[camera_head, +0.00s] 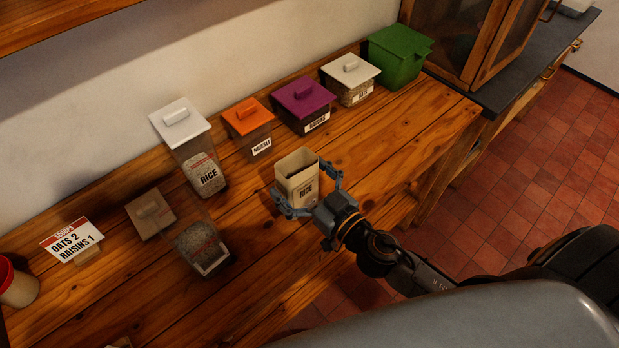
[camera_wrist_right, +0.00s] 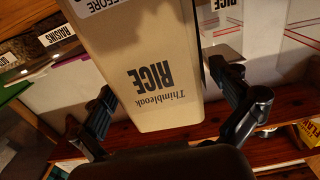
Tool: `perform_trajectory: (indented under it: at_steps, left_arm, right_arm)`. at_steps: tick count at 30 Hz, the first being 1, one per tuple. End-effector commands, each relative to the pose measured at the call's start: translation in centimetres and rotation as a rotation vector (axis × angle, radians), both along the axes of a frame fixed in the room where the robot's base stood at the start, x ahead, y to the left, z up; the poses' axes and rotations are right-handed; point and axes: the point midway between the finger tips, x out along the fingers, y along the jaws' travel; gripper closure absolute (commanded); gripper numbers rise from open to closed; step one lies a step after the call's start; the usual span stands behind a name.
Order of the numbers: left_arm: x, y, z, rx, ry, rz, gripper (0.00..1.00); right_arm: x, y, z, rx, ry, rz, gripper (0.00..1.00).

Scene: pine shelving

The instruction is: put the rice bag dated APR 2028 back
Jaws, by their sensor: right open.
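A cream rice bag (camera_head: 297,180) with an open-looking dark top stands upright on the wooden counter. It also shows in the right wrist view (camera_wrist_right: 150,85), printed "Thimbleoak RICE". Part of a "BEFORE" label shows at the picture's top edge there, but no date is readable. My right gripper (camera_head: 307,188) is open, with one finger on each side of the bag. In the right wrist view a gap shows beside the right finger; I cannot tell whether the left finger touches. My left gripper is not in view.
A white-lidded rice container (camera_head: 196,158), orange-lidded muesli (camera_head: 249,127), purple-lidded raisins (camera_head: 303,102), white-lidded oats (camera_head: 351,77) and a green bin (camera_head: 398,55) line the back. A clear container (camera_head: 203,250), brown lid (camera_head: 150,213) and recipe card (camera_head: 73,240) are left. The front right counter is bare.

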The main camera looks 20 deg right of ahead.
Motion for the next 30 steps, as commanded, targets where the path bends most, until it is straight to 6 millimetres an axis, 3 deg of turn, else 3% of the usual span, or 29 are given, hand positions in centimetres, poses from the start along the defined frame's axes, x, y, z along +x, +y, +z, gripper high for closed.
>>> perform_trajectory:
  at_steps: [5,18,30]
  left_arm:
    - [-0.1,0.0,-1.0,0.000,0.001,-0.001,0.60]
    - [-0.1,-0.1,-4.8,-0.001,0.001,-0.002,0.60]
    - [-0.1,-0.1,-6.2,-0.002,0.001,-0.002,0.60]
  right_arm:
    - [-1.7,-0.6,-0.3,0.002,0.004,-0.001,0.00]
    - [-8.4,-3.0,-0.3,0.002,0.003,-0.001,0.00]
    - [-11.2,-4.1,0.2,0.001,-0.002,0.000,0.00]
